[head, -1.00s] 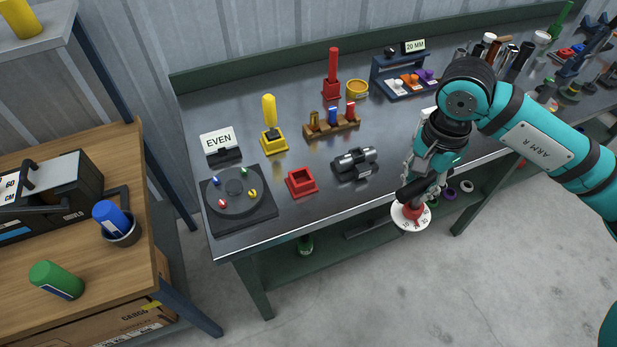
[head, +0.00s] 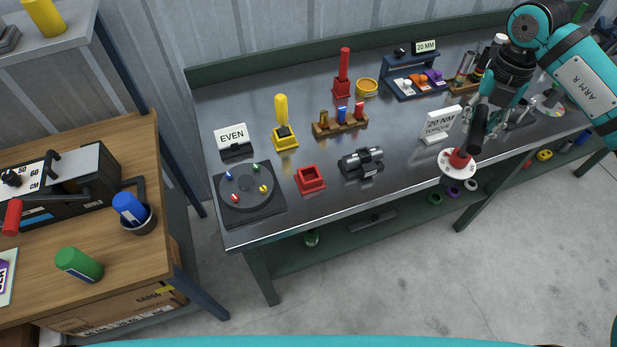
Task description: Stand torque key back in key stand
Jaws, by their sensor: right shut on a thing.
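My right gripper (head: 482,122) is shut on the torque key (head: 458,163), which has a black handle, a red hub and a white marked dial at its lower end. The key is tilted, dial down, and appears in front of the bench's front edge. An empty red square holder (head: 310,180), which looks like the key stand, sits at the bench front left of the key. A red key (head: 344,64) stands in another red base (head: 342,92), and a yellow key (head: 282,108) stands in a yellow base (head: 285,143). My left gripper is out of view.
A "20 NM TORQUE" sign (head: 438,125) stands behind the held key. A dark metal clamp-like part (head: 361,162), a round dial board (head: 249,194), an "EVEN" sign (head: 232,138) and a wooden rack (head: 340,123) occupy the bench. Bare bench top lies between clamp and sign.

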